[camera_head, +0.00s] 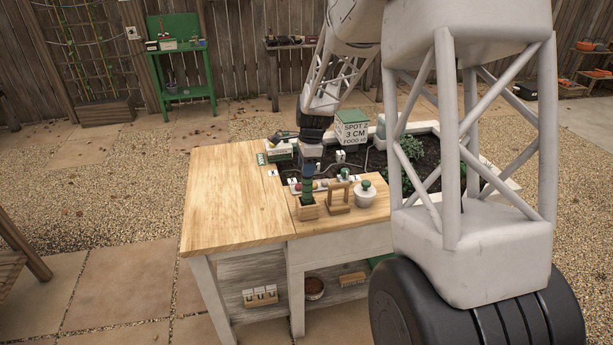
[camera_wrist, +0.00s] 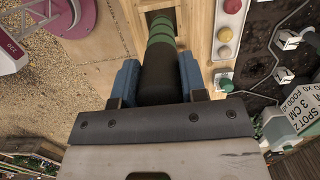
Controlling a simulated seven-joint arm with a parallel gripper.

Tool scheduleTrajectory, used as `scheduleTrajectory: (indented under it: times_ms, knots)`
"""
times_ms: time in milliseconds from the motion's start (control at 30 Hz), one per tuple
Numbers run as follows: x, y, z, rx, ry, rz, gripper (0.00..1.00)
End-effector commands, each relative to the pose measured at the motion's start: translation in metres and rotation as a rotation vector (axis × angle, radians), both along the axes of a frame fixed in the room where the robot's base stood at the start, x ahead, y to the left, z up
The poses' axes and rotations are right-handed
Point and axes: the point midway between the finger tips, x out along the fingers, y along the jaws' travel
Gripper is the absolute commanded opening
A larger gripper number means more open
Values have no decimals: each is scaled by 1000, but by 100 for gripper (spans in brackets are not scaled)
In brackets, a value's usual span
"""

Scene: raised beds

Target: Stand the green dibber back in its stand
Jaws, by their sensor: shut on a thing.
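My gripper (camera_head: 312,152) is above the front of the wooden bench and shut on the green dibber (camera_head: 308,188). In the wrist view its blue fingers (camera_wrist: 159,80) close on the black upper part, and the banded green shaft (camera_wrist: 161,32) points away from me. The dibber looks about upright. Its lower end meets the opening of a small square wooden stand (camera_head: 308,212), whose rim also shows in the wrist view (camera_wrist: 140,18). The tip is hidden, so I cannot tell how deep it sits.
A wooden frame (camera_head: 338,199) and a white jar with a green knob (camera_head: 366,195) stand just right of the stand. Behind is a soil bed (camera_head: 427,172) with plants and a sign box (camera_head: 351,130). The bench top (camera_head: 225,205) at left is clear.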

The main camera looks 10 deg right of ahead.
Motion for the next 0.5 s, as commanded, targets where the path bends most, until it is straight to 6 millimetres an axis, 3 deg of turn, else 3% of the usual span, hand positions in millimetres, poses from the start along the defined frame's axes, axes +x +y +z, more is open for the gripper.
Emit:
scheduleTrajectory:
  times_ms: [300, 500]
  knots:
    - [0, 0, -29, 1, 3, -1, 9]
    - [0, 0, -37, 0, -1, -1, 9]
